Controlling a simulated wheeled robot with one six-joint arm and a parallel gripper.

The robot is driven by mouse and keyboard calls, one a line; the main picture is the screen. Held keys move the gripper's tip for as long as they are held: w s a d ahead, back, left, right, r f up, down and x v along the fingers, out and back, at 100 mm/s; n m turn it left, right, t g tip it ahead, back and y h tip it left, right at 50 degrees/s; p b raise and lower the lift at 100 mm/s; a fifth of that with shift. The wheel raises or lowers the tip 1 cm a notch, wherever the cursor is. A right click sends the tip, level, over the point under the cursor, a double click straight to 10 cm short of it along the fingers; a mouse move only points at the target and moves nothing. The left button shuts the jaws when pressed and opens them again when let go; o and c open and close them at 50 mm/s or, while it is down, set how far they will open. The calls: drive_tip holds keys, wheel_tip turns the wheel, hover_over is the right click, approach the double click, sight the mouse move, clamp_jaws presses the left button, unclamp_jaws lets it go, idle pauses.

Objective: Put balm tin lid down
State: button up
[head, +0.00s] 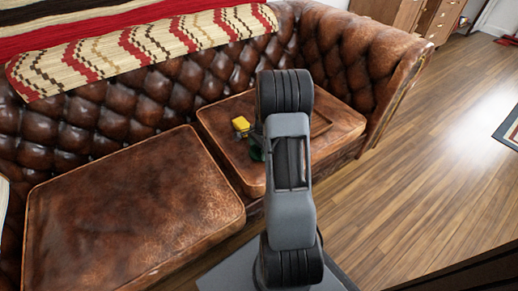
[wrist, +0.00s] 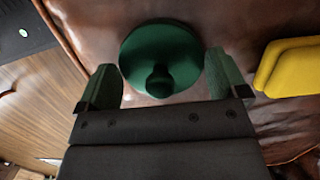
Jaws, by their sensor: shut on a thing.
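The balm tin lid (wrist: 158,42) is a dark green disc with a round knob, in the top middle of the wrist view. The knob faces the wrist camera. Brown leather of the sofa seat lies behind the lid; I cannot tell whether the lid touches it. In the head view only a small dark green patch (head: 257,151) shows beside my arm, which hides most of the gripper.
A yellow object (head: 241,124) lies on the right seat cushion (head: 218,130), close to the lid; it also shows in the wrist view (wrist: 290,68). The left cushion (head: 130,215) is bare. Wooden floor is at right.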

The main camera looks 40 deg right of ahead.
drive_tip(key=shift+f, duration=0.2)
drive_tip(key=o, duration=0.6)
drive_tip(key=shift+c, duration=0.2)
drive_tip(key=shift+r, duration=0.1)
wheel_tip(320, 180, up, 12)
drive_tip(key=d+p, duration=0.2)
drive_tip(key=p, duration=0.3)
drive_tip(key=s+a+r+n, duration=0.1)
drive_tip(key=a+r+n, duration=0.35)
drive_tip(key=a, duration=0.25)
drive_tip(key=s+a+r+n+t+h, duration=0.1)
drive_tip(key=s+a+r+n, duration=0.2)
drive_tip(key=s+a+n, duration=0.3)
drive_tip(key=s+a+r+n+t, duration=0.1)
drive_tip(key=s+a+r+n, duration=0.2)
drive_tip(key=s+a+n, duration=0.4)
drive_tip(key=a+n, duration=0.1)
drive_tip(key=a, duration=0.2)
drive_tip(key=shift+s+a+r+t+h, duration=0.3)
drive_tip(key=shift+a+r+t+h, duration=0.1)
